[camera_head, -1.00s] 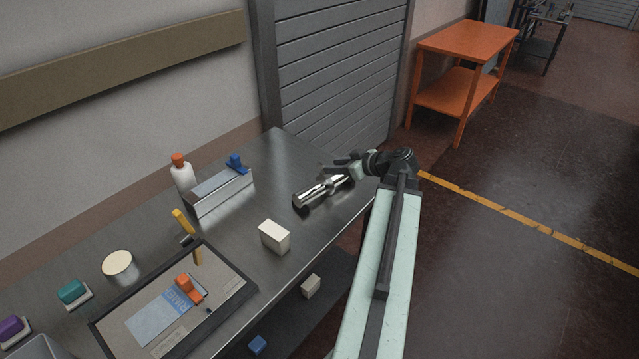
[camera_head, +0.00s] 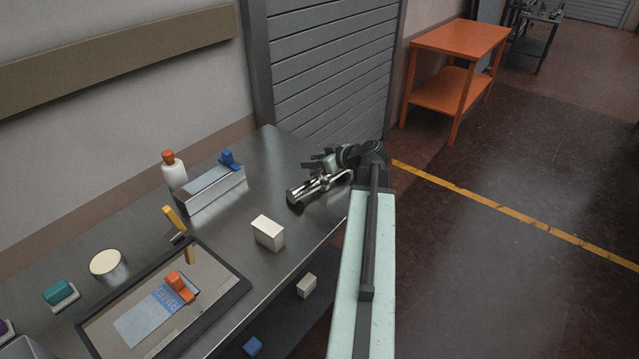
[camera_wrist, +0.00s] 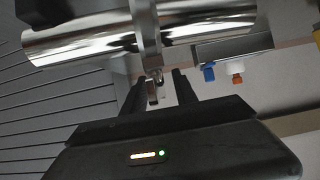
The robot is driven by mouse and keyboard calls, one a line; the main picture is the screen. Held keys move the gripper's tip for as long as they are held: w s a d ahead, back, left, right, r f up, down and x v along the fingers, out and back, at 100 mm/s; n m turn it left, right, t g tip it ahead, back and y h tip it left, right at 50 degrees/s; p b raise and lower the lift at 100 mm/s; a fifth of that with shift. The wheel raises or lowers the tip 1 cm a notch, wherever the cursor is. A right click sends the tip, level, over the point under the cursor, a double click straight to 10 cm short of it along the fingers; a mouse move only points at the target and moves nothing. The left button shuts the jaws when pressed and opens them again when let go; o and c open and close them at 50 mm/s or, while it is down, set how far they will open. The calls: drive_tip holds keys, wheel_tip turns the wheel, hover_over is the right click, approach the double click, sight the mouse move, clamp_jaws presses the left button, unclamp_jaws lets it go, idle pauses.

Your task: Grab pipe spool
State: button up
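The pipe spool (camera_head: 308,189) is a shiny chrome cylinder with a raised ring at its middle. It lies on the steel bench near the right end. In the wrist view the spool (camera_wrist: 85,40) stretches across the top, with its ring (camera_wrist: 147,35) near the centre.
The bench (camera_head: 270,165) also carries a cream block (camera_head: 268,232), a metal tray-like bracket with a blue clamp (camera_head: 229,158), and a white bottle with an orange cap (camera_head: 173,172). A framed board (camera_head: 120,300) lies nearer. An orange table (camera_head: 460,40) stands behind.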

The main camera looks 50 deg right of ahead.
clamp_jaws()
idle(1.3)
